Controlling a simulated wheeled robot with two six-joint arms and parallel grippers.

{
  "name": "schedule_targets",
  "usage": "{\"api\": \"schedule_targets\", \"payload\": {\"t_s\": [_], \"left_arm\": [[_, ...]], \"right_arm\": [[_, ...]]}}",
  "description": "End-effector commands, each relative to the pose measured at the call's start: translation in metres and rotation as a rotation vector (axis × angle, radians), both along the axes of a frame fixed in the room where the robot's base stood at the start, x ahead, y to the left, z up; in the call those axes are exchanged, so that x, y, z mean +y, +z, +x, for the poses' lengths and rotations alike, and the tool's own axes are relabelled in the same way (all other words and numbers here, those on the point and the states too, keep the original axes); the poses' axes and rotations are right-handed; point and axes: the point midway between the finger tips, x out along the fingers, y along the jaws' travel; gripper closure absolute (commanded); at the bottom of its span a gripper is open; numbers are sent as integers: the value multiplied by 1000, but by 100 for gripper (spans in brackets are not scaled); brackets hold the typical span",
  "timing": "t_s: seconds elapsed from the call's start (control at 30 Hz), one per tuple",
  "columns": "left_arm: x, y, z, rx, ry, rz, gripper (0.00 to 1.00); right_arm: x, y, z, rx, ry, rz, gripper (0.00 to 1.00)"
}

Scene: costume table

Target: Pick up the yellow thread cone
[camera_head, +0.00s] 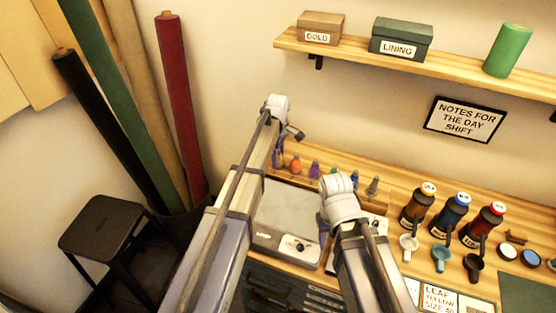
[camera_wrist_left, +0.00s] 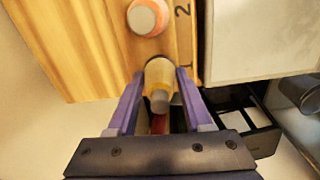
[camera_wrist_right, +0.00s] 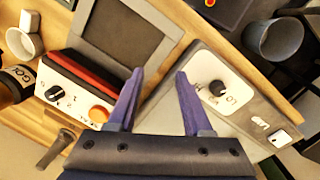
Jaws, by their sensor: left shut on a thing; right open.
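The yellow thread cone (camera_wrist_left: 158,83) shows in the left wrist view, between the purple fingers of my left gripper (camera_wrist_left: 160,78). The gripper is shut on it, near the edge of the wooden table. I cannot make out the yellow cone in the head view, where my left arm covers part of the table. My right gripper (camera_wrist_right: 160,74) is open and empty in the right wrist view, above the table's equipment.
An orange cone (camera_wrist_left: 148,17) stands just beyond the yellow one. A grey-topped machine (camera_head: 288,215) is beside the cones, and an open drawer (camera_wrist_left: 258,135) shows below. Bottles (camera_head: 452,213) and cups (camera_head: 440,256) stand at the right. A black stool (camera_head: 103,225) is at the left.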

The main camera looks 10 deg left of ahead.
Motion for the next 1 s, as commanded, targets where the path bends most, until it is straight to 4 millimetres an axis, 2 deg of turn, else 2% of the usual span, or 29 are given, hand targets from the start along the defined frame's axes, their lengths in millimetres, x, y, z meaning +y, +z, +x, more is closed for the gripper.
{"api": "schedule_targets", "payload": {"t_s": [0.03,0.27,0.67,0.87,1.0], "left_arm": [[0,0,0,0,0,0,75],[0,0,0,0,0,0,100],[0,5,0,0,0,0,100],[0,22,0,0,0,0,100],[0,42,0,0,0,0,100]], "right_arm": [[0,0,0,0,0,0,50],[0,0,0,0,0,0,50],[0,5,0,0,0,0,50],[0,22,0,0,0,0,50],[0,42,0,0,0,0,50]]}}
